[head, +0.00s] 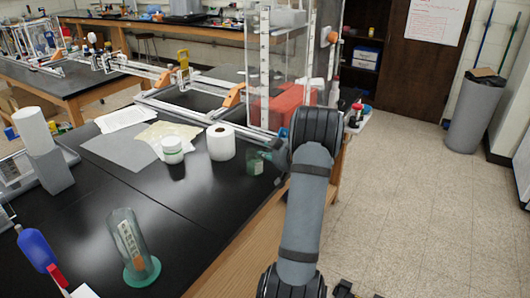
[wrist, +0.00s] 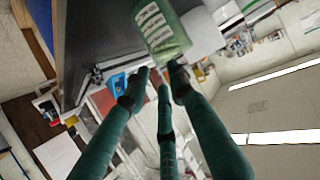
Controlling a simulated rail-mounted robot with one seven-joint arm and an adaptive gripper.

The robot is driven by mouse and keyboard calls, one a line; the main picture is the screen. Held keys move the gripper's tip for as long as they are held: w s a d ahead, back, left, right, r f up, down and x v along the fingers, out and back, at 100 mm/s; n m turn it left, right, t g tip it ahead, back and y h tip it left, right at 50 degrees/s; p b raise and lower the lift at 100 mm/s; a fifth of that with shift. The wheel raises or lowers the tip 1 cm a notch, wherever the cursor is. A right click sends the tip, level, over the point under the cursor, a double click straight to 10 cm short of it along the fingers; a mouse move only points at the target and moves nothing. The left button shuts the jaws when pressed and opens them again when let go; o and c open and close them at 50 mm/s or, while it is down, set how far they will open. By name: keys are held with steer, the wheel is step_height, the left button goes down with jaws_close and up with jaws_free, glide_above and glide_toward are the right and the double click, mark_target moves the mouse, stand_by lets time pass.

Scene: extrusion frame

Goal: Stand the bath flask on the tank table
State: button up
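A small green see-through flask with a white label (head: 256,164), which I take for the bath flask, stands near the right edge of the black table (head: 185,200). My arm stands close to its right. In the wrist view the flask (wrist: 162,30) shows at the top, just beyond the fingertips, with the picture turned over. My gripper (wrist: 157,82) has its green fingers spread open with nothing between them. The fingertips are near the flask; whether one touches it I cannot tell. In the head view my arm hides the gripper. A clear tank (head: 280,65) stands behind the flask.
A white paper roll (head: 221,142) and a white-lidded jar (head: 172,150) stand left of the flask. A clear cylinder with a green base (head: 128,245) is at the front. An aluminium extrusion frame (head: 190,118) runs behind. The middle of the table is bare.

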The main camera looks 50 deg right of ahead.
steer(key=v, duration=0.9)
steer(key=shift+f, duration=0.1)
